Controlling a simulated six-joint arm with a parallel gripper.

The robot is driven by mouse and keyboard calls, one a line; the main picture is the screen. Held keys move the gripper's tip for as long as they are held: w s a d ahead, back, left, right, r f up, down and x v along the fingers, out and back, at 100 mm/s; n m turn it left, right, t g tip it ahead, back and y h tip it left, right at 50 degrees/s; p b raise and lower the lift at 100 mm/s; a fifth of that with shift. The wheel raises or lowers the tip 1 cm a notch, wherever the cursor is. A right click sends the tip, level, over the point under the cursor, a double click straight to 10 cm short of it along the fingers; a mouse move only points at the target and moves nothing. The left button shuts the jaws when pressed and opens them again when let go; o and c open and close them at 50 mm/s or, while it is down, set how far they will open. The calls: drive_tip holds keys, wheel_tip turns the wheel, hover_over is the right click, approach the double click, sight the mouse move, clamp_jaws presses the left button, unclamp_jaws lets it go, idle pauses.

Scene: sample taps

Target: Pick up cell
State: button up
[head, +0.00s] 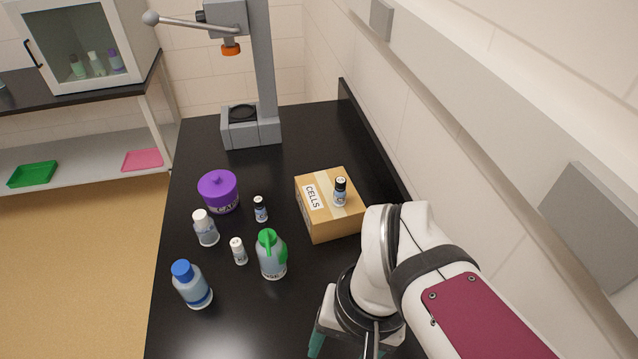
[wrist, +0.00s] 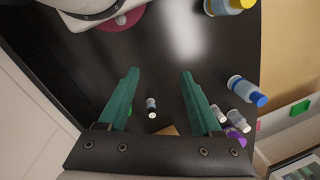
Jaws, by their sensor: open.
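A cardboard box labelled CELLS (head: 328,222) sits on the black bench in the head view. A similar small vial (head: 260,209) stands on the bench left of the box. My gripper (wrist: 160,72) is open and empty, its green fingers spread wide in the wrist view. A small vial (wrist: 151,107) appears in the gap between the fingers, well below them; I cannot tell which one it is. In the head view my gripper is mostly cut off at the bottom edge, nearer than the box.
Left of the box are a purple-lidded jar (head: 219,193), white-capped bottles (head: 206,228), a green-topped bottle (head: 271,255) and a blue-capped bottle (head: 193,286). A grey press stand (head: 262,80) is at the back. A wall runs along the right.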

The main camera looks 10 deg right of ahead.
drive_tip(key=shift+s+a+f, duration=0.15)
drive_tip(key=shift+s+f, duration=0.45)
drive_tip(key=shift+s, duration=0.35)
drive_tip(key=shift+o, duration=0.5)
drive_tip(key=w+d+f+m+h, duration=0.1)
drive_tip(key=w+d+f+m, duration=0.15)
drive_tip(key=w, duration=0.45)
drive_tip(key=w+d+f+m, duration=0.1)
drive_tip(key=w+d+m, duration=0.15)
drive_tip(key=w, duration=0.35)
drive_tip(key=w+d+f+m+h, duration=0.1)
drive_tip(key=w+f+m, duration=0.1)
drive_tip(key=w+m, duration=0.35)
drive_tip(key=shift+n, duration=0.75)
drive_tip(key=f, duration=0.5)
drive_tip(key=w+f, duration=0.1)
drive_tip(key=f, duration=0.4)
drive_tip(key=d+f, duration=0.1)
drive_tip(key=f, duration=0.4)
drive_tip(key=shift+w+f, duration=0.35)
drive_tip(key=shift+f, duration=0.05)
clamp_jaws()
